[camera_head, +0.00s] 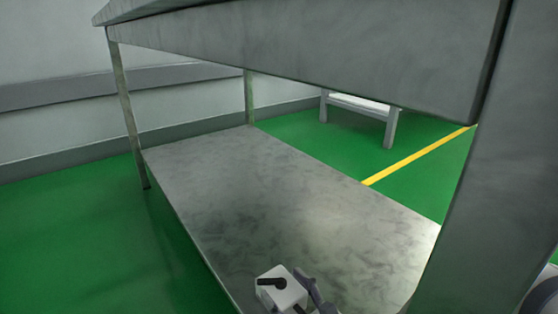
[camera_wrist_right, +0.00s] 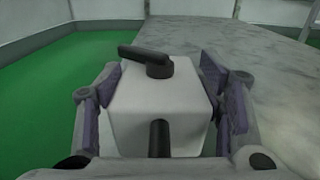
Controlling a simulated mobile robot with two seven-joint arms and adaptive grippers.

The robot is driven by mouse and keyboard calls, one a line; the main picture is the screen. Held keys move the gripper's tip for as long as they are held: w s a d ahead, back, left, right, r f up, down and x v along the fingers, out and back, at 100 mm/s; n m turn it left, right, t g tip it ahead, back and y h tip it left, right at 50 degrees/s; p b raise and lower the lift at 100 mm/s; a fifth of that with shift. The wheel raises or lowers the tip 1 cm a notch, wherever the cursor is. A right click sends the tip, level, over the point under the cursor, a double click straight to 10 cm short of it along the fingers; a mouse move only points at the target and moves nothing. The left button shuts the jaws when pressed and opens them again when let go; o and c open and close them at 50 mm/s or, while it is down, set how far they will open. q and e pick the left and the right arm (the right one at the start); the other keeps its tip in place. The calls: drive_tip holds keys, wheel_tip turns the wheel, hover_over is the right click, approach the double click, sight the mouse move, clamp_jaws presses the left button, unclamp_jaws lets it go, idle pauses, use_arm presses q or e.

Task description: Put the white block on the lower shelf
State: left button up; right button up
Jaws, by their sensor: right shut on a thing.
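The white block (camera_head: 281,289) is at the bottom of the head view, by the near edge of the lower shelf (camera_head: 250,190). It has a black lever on top and a dark rod-like part on its near face. In the right wrist view the white block (camera_wrist_right: 160,105) sits between the two finger pads of my right gripper (camera_wrist_right: 165,100), which is shut on it. The lower shelf (camera_wrist_right: 270,75) fills the right of that view. I cannot tell whether the block touches the shelf; its underside is hidden. My left gripper is not in view.
The metal table's upper top (camera_head: 320,50) hangs over the shelf, with legs at the corners (camera_head: 127,110) and a broad one at right. The shelf surface is bare. Green floor (camera_head: 60,240) lies left, and a small bench (camera_head: 360,105) stands behind.

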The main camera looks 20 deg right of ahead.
drive_tip(key=shift+r, duration=0.1)
drive_tip(key=shift+f+b, duration=0.3)
drive_tip(key=o, duration=1.3)
drive_tip(key=shift+r+p, duration=0.2)
drive_tip(key=shift+p, duration=0.1)
drive_tip(key=p+v, duration=0.3)
drive_tip(key=v, duration=0.8)
drive_tip(key=shift+r+p, duration=0.15)
drive_tip(key=shift+p, duration=0.2)
drive_tip(key=shift+s+d, duration=0.15)
drive_tip(key=shift+s, duration=0.25)
